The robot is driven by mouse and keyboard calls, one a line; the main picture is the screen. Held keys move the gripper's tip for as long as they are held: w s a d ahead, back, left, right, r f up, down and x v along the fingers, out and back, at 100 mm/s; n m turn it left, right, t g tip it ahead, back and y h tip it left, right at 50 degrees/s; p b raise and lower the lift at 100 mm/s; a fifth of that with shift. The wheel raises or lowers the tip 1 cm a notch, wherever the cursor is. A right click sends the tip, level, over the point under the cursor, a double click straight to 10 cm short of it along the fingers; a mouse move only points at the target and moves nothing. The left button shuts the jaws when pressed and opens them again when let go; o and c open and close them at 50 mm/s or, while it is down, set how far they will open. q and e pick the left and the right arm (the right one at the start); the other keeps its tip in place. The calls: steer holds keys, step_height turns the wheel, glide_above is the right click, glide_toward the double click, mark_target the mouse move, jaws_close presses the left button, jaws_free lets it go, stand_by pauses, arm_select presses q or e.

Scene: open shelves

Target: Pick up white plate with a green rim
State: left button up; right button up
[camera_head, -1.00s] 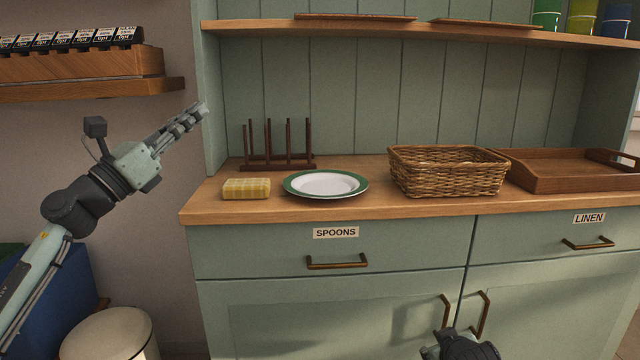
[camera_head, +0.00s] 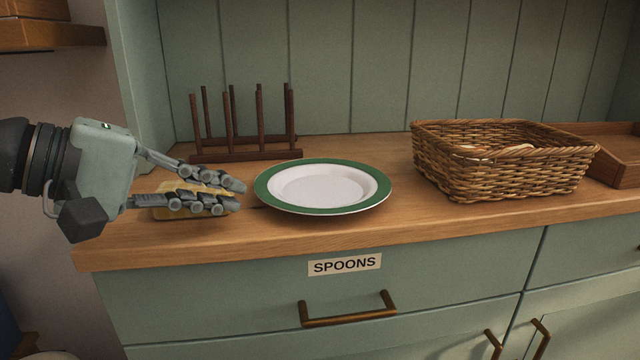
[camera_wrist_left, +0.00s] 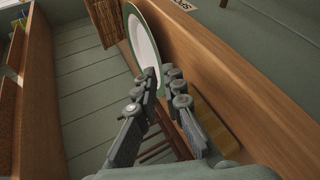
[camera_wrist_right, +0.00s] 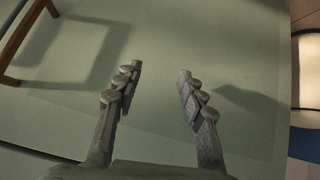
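The white plate with a green rim (camera_head: 322,186) lies flat on the wooden counter in the head view. It also shows at the top of the left wrist view (camera_wrist_left: 146,42). My left gripper (camera_head: 242,196) is at the plate's left edge, its fingers pointing right and parted. In the left wrist view the fingertips (camera_wrist_left: 161,73) are close to the plate's near rim; I cannot tell whether they touch it. My right gripper (camera_wrist_right: 160,68) is open and empty in the right wrist view, in front of a green cabinet face, and is out of the head view.
A wicker basket (camera_head: 500,172) and a wooden tray (camera_head: 622,170) are to the right. The counter (camera_head: 330,232) is bare before the plate.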

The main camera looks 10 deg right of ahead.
mark_target(261, 216)
arm_select(q)
steer(key=x, duration=0.5)
steer(key=shift+w+d+p, duration=0.25)
steer(key=shift+d+p, duration=0.05)
steer(key=shift+p, duration=0.1)
arm_select(e)
steer(key=s+d+f+g, duration=0.1)
steer(key=s+d+f+g+h, duration=0.1)
steer(key=s+d, duration=0.1)
steer(key=shift+s+d+f, duration=0.2)
steer(key=shift+s, duration=0.1)
arm_select(q)
jaws_close()
steer(key=shift+r, duration=0.2)
